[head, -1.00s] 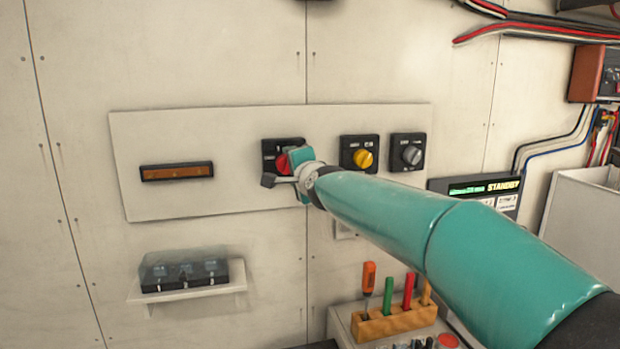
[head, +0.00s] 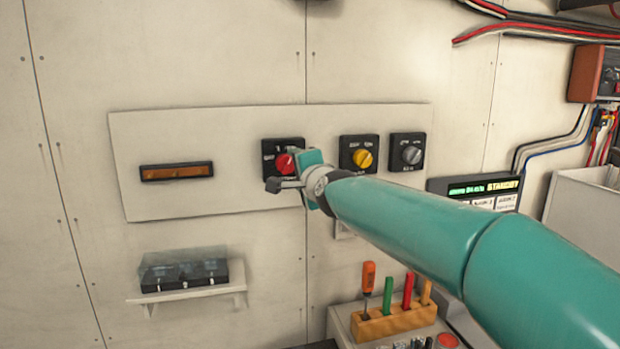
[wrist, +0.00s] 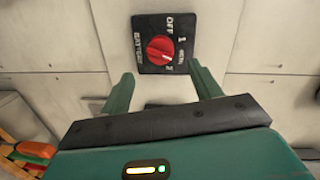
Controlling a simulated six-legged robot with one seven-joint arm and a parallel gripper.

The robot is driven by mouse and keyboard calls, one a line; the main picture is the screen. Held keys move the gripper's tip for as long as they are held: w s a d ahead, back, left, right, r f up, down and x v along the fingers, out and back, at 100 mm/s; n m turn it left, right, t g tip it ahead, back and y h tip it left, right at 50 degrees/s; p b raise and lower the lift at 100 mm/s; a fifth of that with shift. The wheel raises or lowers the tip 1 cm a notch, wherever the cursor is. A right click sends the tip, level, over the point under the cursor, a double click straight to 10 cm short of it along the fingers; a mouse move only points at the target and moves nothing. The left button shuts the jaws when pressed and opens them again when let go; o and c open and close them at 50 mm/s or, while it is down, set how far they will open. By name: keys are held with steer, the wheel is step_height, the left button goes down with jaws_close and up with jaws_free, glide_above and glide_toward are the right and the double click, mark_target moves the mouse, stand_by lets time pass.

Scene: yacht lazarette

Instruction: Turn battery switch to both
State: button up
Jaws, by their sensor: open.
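The battery switch is a black square plate with a round red knob (head: 285,163) on the white wall panel. In the wrist view the red knob (wrist: 160,49) is ahead of the fingertips, with OFF, 1, BOTH and 2 printed around it. A small pale mark on the knob sits on its lower right, towards the BOTH and 2 labels; I cannot tell which of these it points at. My gripper (wrist: 162,82) is open and empty, its two green fingers apart from the knob. In the head view my gripper (head: 290,172) hides part of the switch plate's right side.
A yellow-knob switch (head: 362,159) and a grey-knob switch (head: 411,154) sit right of it. An amber-fronted strip (head: 177,171) is at left. Below are a shelf with a clear-covered box (head: 184,274) and a wooden tool rack (head: 396,322). The wall between is clear.

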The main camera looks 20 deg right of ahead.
steer(key=s, duration=0.7)
steer(key=shift+d+r, duration=0.3)
steer(key=shift+r, duration=0.05)
stand_by(0.4)
